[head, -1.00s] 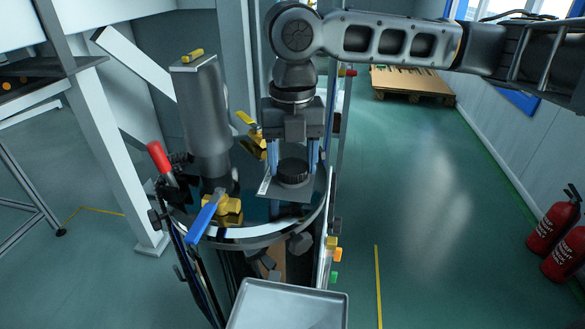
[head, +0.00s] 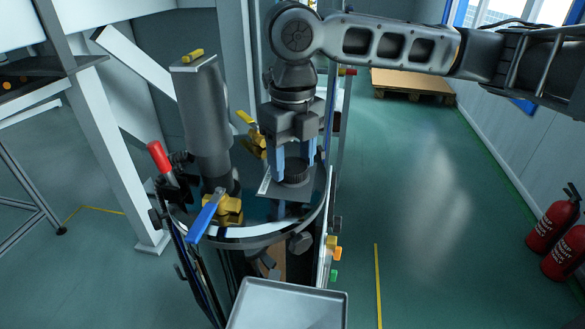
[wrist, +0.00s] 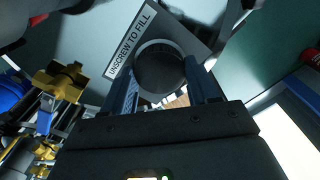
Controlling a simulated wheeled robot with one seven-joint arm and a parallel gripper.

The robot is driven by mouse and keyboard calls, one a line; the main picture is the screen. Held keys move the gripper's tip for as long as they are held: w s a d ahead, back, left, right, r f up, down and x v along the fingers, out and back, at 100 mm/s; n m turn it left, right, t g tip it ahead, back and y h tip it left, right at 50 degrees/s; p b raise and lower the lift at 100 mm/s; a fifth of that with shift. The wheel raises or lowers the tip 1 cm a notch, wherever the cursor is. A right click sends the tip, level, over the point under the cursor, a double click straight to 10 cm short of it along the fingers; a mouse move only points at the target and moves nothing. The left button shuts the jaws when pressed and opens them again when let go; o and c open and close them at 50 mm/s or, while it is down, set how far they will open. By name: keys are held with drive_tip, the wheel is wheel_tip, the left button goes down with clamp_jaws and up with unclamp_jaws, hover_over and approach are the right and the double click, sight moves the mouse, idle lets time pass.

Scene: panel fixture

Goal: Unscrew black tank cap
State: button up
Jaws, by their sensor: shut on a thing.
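The black tank cap (head: 293,172) is a round, ridged cap on a grey square plate on top of the tank (head: 250,235). In the wrist view the cap (wrist: 160,68) sits beside a label reading "UNSCREW TO FILL" (wrist: 132,38). My gripper (head: 295,165) points down from above with its two blue fingers on either side of the cap, shut on it. In the wrist view the fingers (wrist: 165,90) reach to the cap's sides. The cap appears level and seated at the plate; the threads are hidden.
A grey cylinder (head: 205,115) stands on the tank's left. A blue-handled valve (head: 205,215), a red-handled lever (head: 162,160) and a yellow valve (head: 250,125) are close by. A grey tray (head: 288,308) is in front. Red fire extinguishers (head: 555,222) stand at the right; the floor between is clear.

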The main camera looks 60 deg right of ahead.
idle(0.3)
drive_tip(key=n, duration=0.3)
drive_tip(key=shift+n, duration=0.3)
drive_tip(key=shift+f+n, duration=0.1)
drive_tip(key=shift+n, duration=0.5)
drive_tip(key=shift+n+b, duration=0.3)
drive_tip(key=shift+n, duration=0.8)
drive_tip(key=n, duration=0.3)
drive_tip(key=shift+b, duration=0.3)
